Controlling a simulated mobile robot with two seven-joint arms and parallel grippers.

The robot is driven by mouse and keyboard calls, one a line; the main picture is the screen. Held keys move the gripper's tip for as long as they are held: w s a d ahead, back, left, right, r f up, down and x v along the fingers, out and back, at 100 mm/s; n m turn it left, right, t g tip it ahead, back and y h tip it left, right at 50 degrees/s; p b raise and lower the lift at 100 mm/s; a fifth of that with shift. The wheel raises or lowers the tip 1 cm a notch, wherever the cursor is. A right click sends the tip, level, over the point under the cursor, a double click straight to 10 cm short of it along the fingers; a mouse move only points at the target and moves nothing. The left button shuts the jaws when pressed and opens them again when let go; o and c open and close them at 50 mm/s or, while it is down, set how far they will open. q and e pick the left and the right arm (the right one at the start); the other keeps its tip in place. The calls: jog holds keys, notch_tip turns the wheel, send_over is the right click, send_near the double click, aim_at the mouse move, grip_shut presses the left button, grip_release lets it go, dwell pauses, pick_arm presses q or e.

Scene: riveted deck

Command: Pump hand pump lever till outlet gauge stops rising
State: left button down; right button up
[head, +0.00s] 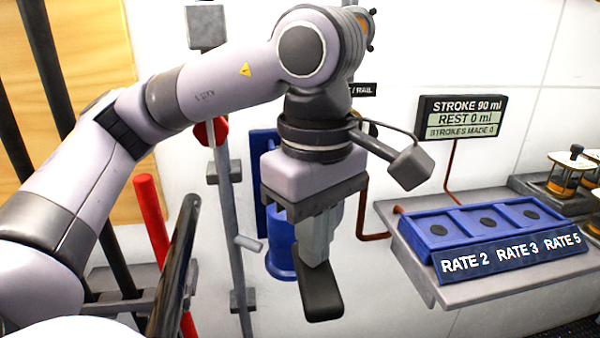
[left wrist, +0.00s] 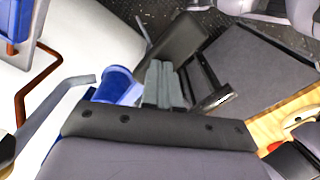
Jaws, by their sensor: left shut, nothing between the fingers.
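My left gripper (head: 318,262) points down, its grey fingers closed together with nothing between them. A dark slab (head: 320,292) shows right at the fingertips, and it also shows beyond the closed fingers in the left wrist view (left wrist: 178,45). I cannot tell whether it is the lever's grip or whether the fingers touch it. A blue cylindrical body (head: 281,245), perhaps the pump, stands behind the gripper, partly hidden by it. A display (head: 462,118) reads "STROKE 90 ml", "REST 0 ml" and a blurred strokes-made line. I make out no gauge dial. My right gripper is out of view.
A grey shelf (head: 448,294) at right bears a blue holder (head: 455,262) marked RATE 2, RATE 3, RATE 5. Jars (head: 569,172) stand at far right. A grey post (head: 229,215), a red knob (head: 208,132) and a red bar (head: 152,215) are left of the gripper.

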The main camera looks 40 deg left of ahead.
pick_arm(q)
notch_tip(320, 180, up, 8)
jog(key=p, duration=0.5)
jog(key=shift+r, duration=0.15)
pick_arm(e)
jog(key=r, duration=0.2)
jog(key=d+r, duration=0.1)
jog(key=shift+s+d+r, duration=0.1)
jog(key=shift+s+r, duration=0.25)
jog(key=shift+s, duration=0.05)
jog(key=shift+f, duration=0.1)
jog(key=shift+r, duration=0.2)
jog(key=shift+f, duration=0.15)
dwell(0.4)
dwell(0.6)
